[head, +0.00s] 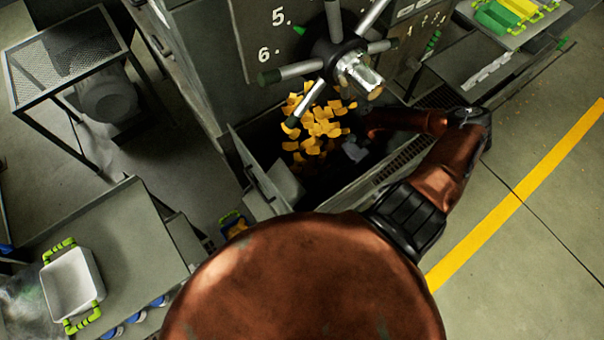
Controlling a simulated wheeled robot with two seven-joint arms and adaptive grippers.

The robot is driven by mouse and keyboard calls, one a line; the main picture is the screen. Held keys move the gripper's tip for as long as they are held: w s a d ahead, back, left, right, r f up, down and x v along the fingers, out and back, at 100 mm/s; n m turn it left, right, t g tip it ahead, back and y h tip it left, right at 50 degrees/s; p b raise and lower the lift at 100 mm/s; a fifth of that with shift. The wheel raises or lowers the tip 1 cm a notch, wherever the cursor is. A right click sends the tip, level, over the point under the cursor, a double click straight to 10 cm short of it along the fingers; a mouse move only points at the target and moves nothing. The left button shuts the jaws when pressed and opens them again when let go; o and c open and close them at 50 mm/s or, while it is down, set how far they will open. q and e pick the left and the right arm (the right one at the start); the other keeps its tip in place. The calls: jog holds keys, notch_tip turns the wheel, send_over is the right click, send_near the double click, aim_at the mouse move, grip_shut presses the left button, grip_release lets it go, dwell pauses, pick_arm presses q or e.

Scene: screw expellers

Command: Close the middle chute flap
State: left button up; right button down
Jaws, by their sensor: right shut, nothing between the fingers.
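A dark trough below the machine front holds a heap of yellow pieces (320,128). A small grey plate (286,184) stands tilted at the trough's left end. I cannot tell whether it is the middle chute flap, or whether that flap is open or shut. My right arm bends over the trough's right wall, and my right gripper (356,150) is low inside the trough, right of the yellow pieces. It is small and dark here, shut and empty. Whether it touches anything is unclear. My left gripper is not in view. My own copper-coloured body hides the lower middle.
A spoked handwheel (358,72) juts out above the trough. A white bin with green handles (72,284) sits on the grey table (130,235) at lower left. A mesh-topped stand (65,60) is at upper left. The floor right of the yellow line (540,175) is clear.

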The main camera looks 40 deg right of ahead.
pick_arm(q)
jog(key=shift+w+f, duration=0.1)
pick_arm(e)
jog(key=x, duration=1)
